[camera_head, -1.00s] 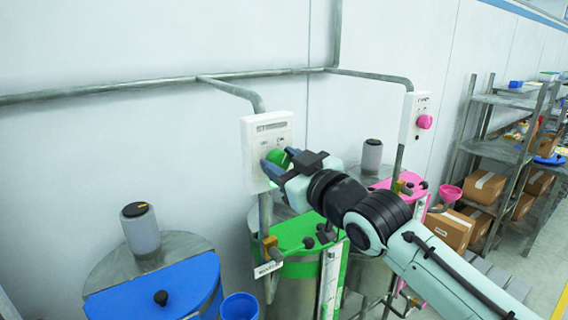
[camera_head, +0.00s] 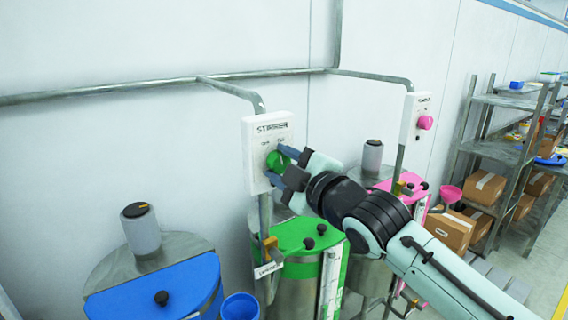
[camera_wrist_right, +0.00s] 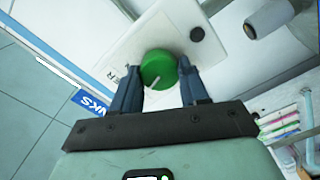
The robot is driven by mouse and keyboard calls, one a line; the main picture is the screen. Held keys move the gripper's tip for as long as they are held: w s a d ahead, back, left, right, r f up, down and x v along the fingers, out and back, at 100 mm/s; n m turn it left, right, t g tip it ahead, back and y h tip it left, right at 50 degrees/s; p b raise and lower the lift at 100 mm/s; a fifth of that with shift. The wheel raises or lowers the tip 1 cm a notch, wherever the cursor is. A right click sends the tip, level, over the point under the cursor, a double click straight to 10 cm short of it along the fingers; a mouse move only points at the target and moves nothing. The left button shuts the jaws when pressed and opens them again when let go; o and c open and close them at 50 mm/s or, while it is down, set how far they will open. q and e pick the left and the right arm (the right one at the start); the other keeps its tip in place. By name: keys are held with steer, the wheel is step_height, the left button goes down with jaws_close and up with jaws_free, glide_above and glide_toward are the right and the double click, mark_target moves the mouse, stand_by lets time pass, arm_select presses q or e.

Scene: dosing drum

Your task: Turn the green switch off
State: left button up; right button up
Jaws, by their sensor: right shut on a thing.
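The green switch (camera_head: 277,160) is a round knob on a white control box (camera_head: 257,146) on the wall. In the right wrist view the green knob (camera_wrist_right: 159,68) shows a pale pointer line that slants across its lower edge. My right gripper (camera_head: 284,164) has its two blue fingers on either side of the knob and is shut on it. The fingers also show in the right wrist view (camera_wrist_right: 160,82). Part of the knob is hidden behind the fingers in the head view. My left gripper is not in view.
A pink knob (camera_head: 425,122) sits on another white box (camera_head: 410,108) to the right. Below stand drums with a blue lid (camera_head: 185,285), a green lid (camera_head: 300,236) and a pink lid (camera_head: 410,190). A shelf with boxes (camera_head: 500,150) stands far right.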

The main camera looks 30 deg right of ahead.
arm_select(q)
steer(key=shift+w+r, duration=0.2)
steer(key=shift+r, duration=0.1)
arm_select(e)
steer(key=shift+n, duration=1.4)
steer(key=o, duration=1.1)
steer(key=shift+c, duration=0.2)
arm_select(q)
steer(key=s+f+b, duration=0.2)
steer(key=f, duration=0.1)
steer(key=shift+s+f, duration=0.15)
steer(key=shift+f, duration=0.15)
arm_select(e)
steer(key=s+d, duration=0.1)
steer(key=s, duration=1.2)
steer(key=shift+s, duration=0.2)
